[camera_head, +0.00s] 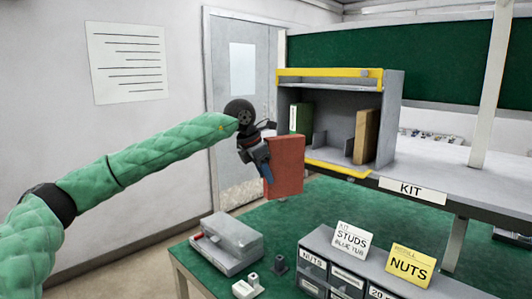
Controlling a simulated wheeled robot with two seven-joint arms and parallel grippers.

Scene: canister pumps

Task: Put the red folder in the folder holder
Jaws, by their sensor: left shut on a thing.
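The red folder (286,168) is held upright by my left gripper (266,168), which is shut on its left edge. The folder is in the air above the green table, in front and to the left of the folder holder. The folder holder (392,110) is a grey open-fronted box with yellow edges on the shelf behind. A green folder (301,118) stands at its left and a tan folder (366,136) at its right. Grey dividers and an open gap show between them. My right gripper is not in view.
A grey case (227,241) and small fittings (248,287) are on the green table (322,204). Grey drawers (340,275) with a STUDS card (351,241) and a yellow NUTS card (409,267) stand at the front right. A white post (490,90) rises right of the holder.

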